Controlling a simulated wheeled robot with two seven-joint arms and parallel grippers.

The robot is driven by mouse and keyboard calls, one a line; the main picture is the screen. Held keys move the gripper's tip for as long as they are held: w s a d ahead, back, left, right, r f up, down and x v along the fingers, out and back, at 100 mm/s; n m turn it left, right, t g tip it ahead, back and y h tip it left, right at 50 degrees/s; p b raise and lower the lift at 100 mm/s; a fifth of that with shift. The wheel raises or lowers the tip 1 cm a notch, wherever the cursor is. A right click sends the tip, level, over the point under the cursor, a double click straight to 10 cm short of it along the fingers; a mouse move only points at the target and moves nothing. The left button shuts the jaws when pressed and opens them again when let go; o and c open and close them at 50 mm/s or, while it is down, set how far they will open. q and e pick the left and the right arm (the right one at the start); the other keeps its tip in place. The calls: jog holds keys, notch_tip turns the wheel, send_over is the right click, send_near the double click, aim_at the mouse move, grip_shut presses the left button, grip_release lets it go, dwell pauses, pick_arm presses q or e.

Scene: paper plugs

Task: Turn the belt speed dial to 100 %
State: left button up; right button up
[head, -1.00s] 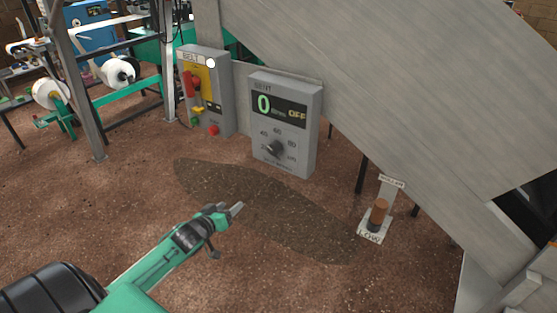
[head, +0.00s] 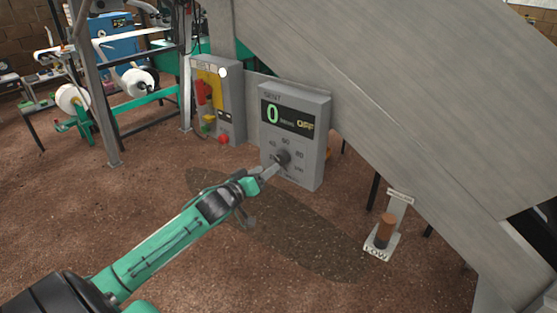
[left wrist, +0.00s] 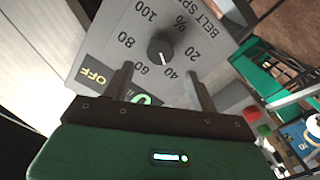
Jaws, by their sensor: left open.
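The belt speed dial (head: 283,157) is a dark round knob on the front of a grey control box (head: 318,140). The box's display (head: 287,117) reads 0 and OFF. In the left wrist view the dial (left wrist: 160,49) is ringed by marks of 20, 40, 60, 80 and 100, and its white line points near 40. My left gripper (head: 272,171) is open in front of the dial, just below it in the head view. In the left wrist view its two fingers (left wrist: 158,88) point towards the dial, one on each side; contact cannot be told. My right gripper is out of view.
A belt switch box (head: 228,105) with red, yellow and green controls stands left of the dial box. A large grey sloping panel (head: 400,90) rises to the right. A roller lever (head: 384,229) marked LOW stands at lower right.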

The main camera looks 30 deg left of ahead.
aim_at(279, 159)
pick_arm(q)
jog(key=w, duration=0.5)
jog(key=shift+w+d, duration=0.2)
jog(key=shift+w, duration=0.1)
jog(key=shift+w+d, duration=0.1)
jog(key=shift+w, duration=0.7)
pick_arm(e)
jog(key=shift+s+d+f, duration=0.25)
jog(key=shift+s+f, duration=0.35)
pick_arm(q)
jog(key=shift+c, duration=0.5)
jog(key=c, duration=0.9)
jog(key=shift+p, duration=0.3)
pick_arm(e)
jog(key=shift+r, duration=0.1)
